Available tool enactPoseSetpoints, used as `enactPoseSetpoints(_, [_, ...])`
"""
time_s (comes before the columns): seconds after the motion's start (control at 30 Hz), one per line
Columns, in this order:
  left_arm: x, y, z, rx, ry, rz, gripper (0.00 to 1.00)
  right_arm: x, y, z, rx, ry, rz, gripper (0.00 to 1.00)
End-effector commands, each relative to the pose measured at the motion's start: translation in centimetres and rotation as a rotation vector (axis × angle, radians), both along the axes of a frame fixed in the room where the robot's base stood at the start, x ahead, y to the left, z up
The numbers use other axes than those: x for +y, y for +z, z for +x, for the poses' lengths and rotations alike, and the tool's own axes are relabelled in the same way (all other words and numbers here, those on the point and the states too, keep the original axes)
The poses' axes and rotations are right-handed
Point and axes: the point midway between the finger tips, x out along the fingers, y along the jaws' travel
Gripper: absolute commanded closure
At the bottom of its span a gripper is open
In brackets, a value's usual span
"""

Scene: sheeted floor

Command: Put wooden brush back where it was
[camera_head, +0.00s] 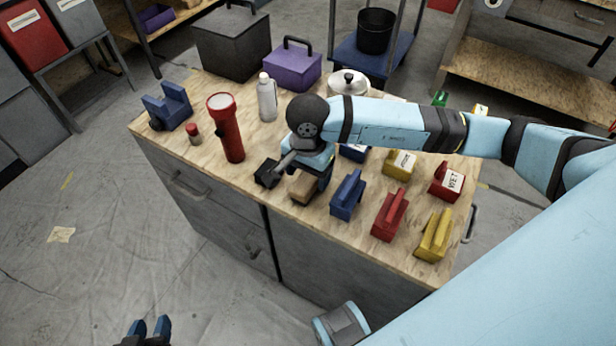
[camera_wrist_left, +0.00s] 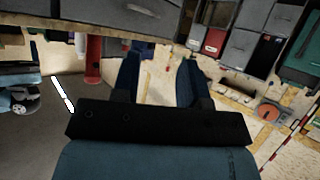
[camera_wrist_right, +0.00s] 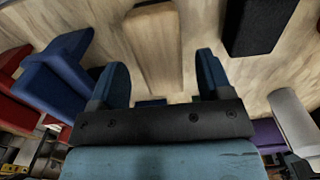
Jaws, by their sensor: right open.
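The wooden brush, seen as a pale wooden block (camera_head: 305,188), lies on the workbench near its front edge; it also shows in the right wrist view (camera_wrist_right: 153,45). My right gripper (camera_head: 318,180) is open above the bench, right at the block. In the right wrist view the block lies ahead of and between the two spread fingers, with no finger seen touching it. Part of the block is hidden by the gripper in the head view. My left gripper (camera_head: 149,328) is open and empty, low in front of the bench, over the floor.
A black block with a grey handle (camera_head: 267,174) lies just left of the brush. A red flashlight (camera_head: 228,130) and white bottle (camera_head: 267,98) stand further left. Blue (camera_head: 348,195), red (camera_head: 390,215) and yellow (camera_head: 435,235) handled blocks stand to the right. A purple box (camera_head: 293,68) is behind.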

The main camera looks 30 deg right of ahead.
Motion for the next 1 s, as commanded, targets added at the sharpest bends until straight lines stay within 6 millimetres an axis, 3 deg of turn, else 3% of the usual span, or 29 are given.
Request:
enactPoseSetpoints(0.03, [0.1,0.1,0.0,0.004,0.001,0.003,0.6,0.0,1.5,0.1,-0.005,0.001,0.001,0.28])
enactPoseSetpoints(0.2, [0.3,0.2,0.0,0.008,0.003,0.011,0.6,0.0,5.3,0.1,-0.004,0.001,0.0,0.28])
enactPoseSetpoints(0.4, [0.4,0.3,0.0,0.009,0.006,0.015,0.6,0.0,8.2,0.1,-0.002,0.0,0.001,0.28])
enactPoseSetpoints(0.6, [0.4,0.1,0.0,0.014,0.006,0.016,0.6,0.0,9.2,0.1,-0.001,0.0,-0.001,0.28])
enactPoseSetpoints(1.0, [0.3,0.0,-0.1,0.016,0.005,0.015,0.6,0.0,9.2,0.1,0.0,0.0,0.0,0.28])
